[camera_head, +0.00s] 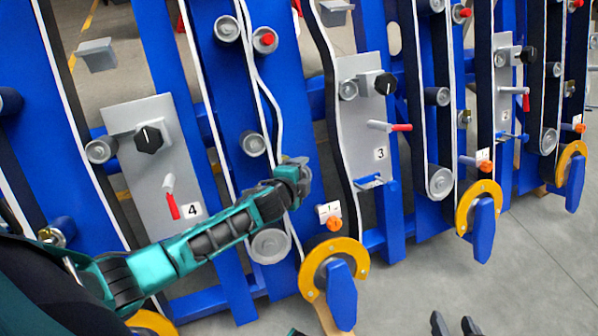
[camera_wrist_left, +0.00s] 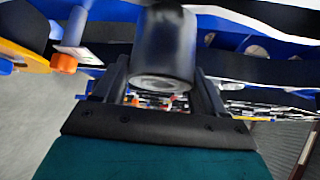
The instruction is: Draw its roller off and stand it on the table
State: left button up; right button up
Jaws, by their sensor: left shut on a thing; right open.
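My left gripper (camera_head: 296,178) reaches in from the left and is at the blue chassis (camera_head: 233,150), between panel 4 and panel 3. In the left wrist view its two fingers (camera_wrist_left: 165,88) are shut on a dark cylindrical roller (camera_wrist_left: 165,42), whose round grey end faces the camera. In the head view the gripper mostly hides the roller. I cannot tell whether the roller is still on its pin. My right gripper (camera_head: 455,326) shows only its fingertips at the bottom edge, apart and empty. No table is identifiable.
Panel 4 (camera_head: 150,180) and panel 3 (camera_head: 362,130) carry knobs and red-tipped levers. Other grey rollers (camera_head: 270,245) and a white belt (camera_head: 262,85) are close to my left gripper. Yellow rings with blue handles (camera_head: 341,292) stick out in front. The grey floor at lower right is clear.

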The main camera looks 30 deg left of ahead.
pick_arm(q)
jog(key=shift+s+d+r+p, duration=1.6)
jog(key=shift+d+p, duration=0.1)
jog(key=shift+d, duration=0.1)
